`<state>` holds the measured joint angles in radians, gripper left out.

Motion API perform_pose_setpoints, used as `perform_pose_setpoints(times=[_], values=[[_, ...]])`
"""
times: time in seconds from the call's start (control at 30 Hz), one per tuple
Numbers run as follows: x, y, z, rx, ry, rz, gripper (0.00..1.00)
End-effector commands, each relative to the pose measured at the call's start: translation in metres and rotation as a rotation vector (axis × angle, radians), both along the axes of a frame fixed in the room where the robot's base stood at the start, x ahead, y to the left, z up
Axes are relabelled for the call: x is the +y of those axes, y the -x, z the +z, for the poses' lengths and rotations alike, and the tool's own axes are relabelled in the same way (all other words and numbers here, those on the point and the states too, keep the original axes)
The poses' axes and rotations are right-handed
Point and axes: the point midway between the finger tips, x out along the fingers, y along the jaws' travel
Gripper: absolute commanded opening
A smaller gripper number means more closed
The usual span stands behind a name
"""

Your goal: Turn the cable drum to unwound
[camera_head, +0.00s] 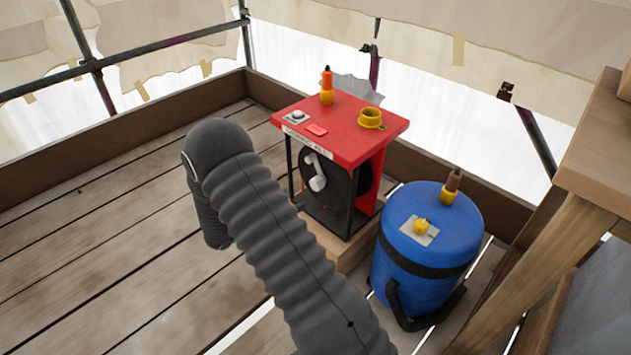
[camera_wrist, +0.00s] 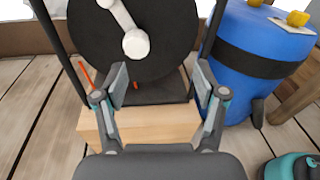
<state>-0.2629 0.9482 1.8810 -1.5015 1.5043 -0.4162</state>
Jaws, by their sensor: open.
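The cable drum (camera_head: 342,178) is a black disc inside a red-topped frame with dark posts. A pale crank handle is fixed on its face. In the wrist view the drum (camera_wrist: 165,55) fills the upper middle, and the white crank (camera_wrist: 136,43) runs from its round knob up and left. My gripper (camera_wrist: 160,85) is open and empty. Its two fingers stand apart in front of the drum's lower part, below the crank knob, and no contact with the crank shows. In the head view my gripper is hidden; my grey arm covers the area left of the drum.
The red top (camera_head: 340,120) carries an orange-and-yellow item (camera_head: 327,88), a yellow cup (camera_head: 370,118) and a small button. A wooden block (camera_wrist: 150,125) lies under the drum. A blue barrel (camera_head: 425,245) stands close on the right. Plank floor is clear at left.

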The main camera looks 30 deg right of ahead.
Motion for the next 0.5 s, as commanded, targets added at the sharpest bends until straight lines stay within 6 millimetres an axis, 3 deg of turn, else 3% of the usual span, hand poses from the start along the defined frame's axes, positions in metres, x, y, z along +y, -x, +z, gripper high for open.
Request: perform_pose_setpoints(times=[0.2, 0.37, 0.5], values=[[0.014, -0.015, -0.032, 0.088, 0.099, 0.113, 0.71], [0.013, -0.020, -0.040, 0.103, 0.118, 0.136, 0.71], [0.000, -0.024, -0.039, 0.103, 0.120, 0.136, 0.71]])
